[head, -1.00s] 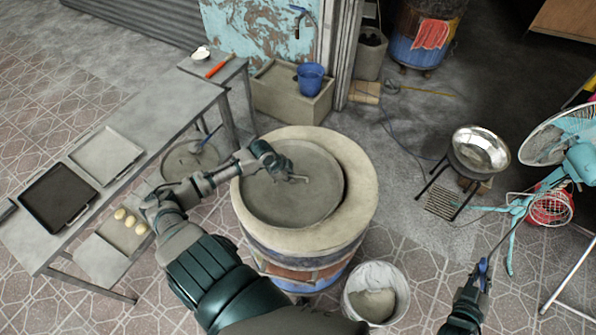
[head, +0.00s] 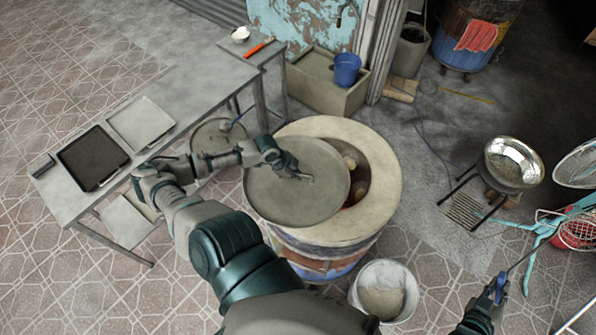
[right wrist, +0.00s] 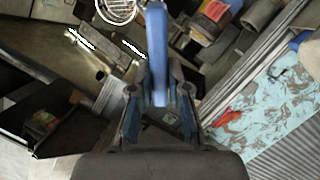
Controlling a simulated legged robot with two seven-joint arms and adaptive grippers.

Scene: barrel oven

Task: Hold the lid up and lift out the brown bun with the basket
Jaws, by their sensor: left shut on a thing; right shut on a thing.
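The round grey lid (head: 290,205) hangs over the left part of the barrel oven (head: 385,190), with the right side of the opening uncovered. My left gripper (head: 293,172) is shut on the lid's handle at its middle. A light-brown bun (head: 350,162) shows inside the opening near its back edge; the rest of the inside is dark or hidden by the lid. My right gripper (head: 497,290) is shut on the blue handle of the wire basket (head: 562,230), away from the oven at the lower right. The blue handle (right wrist: 157,50) and part of the basket also show in the right wrist view.
A pale bucket (head: 383,290) stands close in front of the oven. A table (head: 190,85) with trays is at the left. Floor between oven and bowl is mostly clear.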

